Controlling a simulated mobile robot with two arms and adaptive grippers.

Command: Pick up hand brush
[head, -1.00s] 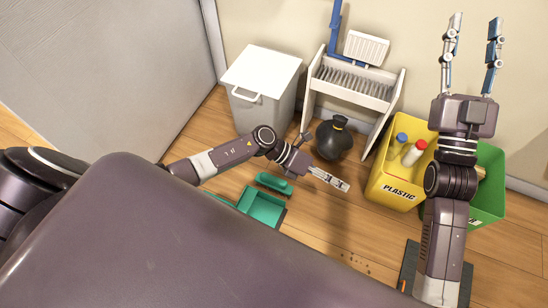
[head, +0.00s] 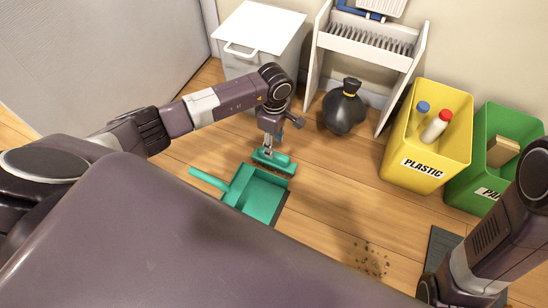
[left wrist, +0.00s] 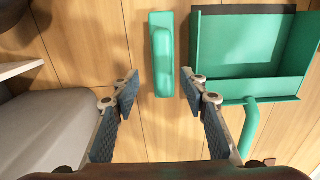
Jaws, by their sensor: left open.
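The green hand brush (head: 281,163) lies on the wooden floor just behind the green dustpan (head: 262,197). My left gripper (head: 266,150) points down over the brush. In the left wrist view my left gripper (left wrist: 160,92) is open and empty. Its two fingers stand on either side of the near end of the brush (left wrist: 162,45), and the dustpan (left wrist: 240,78) lies to the right of it. I cannot tell whether the fingers touch the brush. My right arm enters at the lower right of the head view, with its gripper out of frame.
A white bin (head: 258,38) stands behind my left arm. A black bag (head: 343,108) sits before a white rack (head: 372,45). A yellow plastic bin (head: 412,160) and a green bin (head: 467,188) stand at right. Dark crumbs (head: 372,260) lie on the floor; the middle floor is clear.

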